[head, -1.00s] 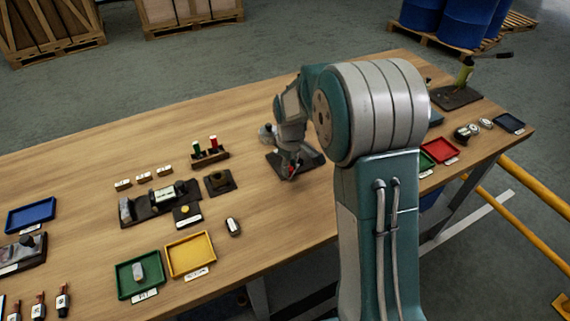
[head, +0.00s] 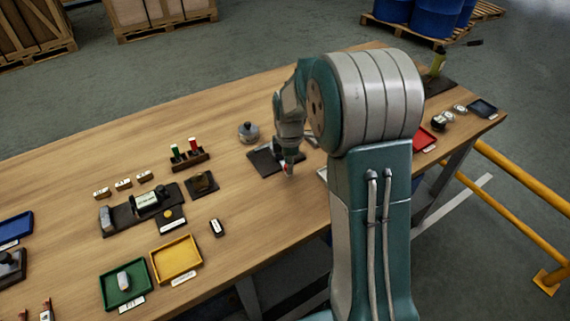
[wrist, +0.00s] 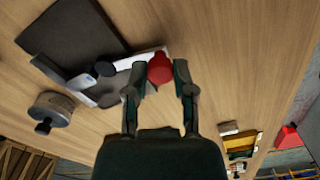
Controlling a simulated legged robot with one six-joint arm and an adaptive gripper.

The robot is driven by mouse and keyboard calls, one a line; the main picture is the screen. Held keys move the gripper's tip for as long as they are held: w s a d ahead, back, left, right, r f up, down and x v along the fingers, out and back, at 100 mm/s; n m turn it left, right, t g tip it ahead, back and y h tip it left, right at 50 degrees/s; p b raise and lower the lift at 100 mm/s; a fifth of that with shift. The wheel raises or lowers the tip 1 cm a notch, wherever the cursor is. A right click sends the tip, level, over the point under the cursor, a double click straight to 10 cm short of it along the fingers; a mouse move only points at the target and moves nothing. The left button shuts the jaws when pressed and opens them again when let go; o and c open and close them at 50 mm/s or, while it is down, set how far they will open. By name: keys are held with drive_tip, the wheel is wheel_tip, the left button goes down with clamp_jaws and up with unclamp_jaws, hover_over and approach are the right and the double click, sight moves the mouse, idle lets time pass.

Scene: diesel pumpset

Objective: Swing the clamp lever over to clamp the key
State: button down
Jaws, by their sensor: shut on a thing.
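The clamp lever's red knob (wrist: 160,68) is between the fingertips of my gripper (wrist: 159,80) in the wrist view. My gripper is shut on it. A pale bar, seemingly the lever or part of the clamp (wrist: 110,86), runs left from the knob past dark round parts. The dark base plate (wrist: 75,38) lies beyond it on the table. In the head view, my gripper (head: 288,167) is low at the right front edge of the dark base plate (head: 262,163), with a speck of red at its tip. I cannot make out the key.
A round metal part with a dark knob (head: 248,132) stands just behind the plate. Left are a rack with red and green pieces (head: 189,159), a dark fixture (head: 145,208), and yellow (head: 176,260) and green trays (head: 126,284). Bare wood lies in front of the plate.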

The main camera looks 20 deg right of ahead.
drive_tip(key=shift+d+f, duration=0.1)
drive_tip(key=shift+d, duration=0.05)
idle(0.4)
drive_tip(key=shift+c, duration=2.2)
unclamp_jaws()
wheel_tip(320, 180, up, 12)
drive_tip(key=shift+w, duration=0.1)
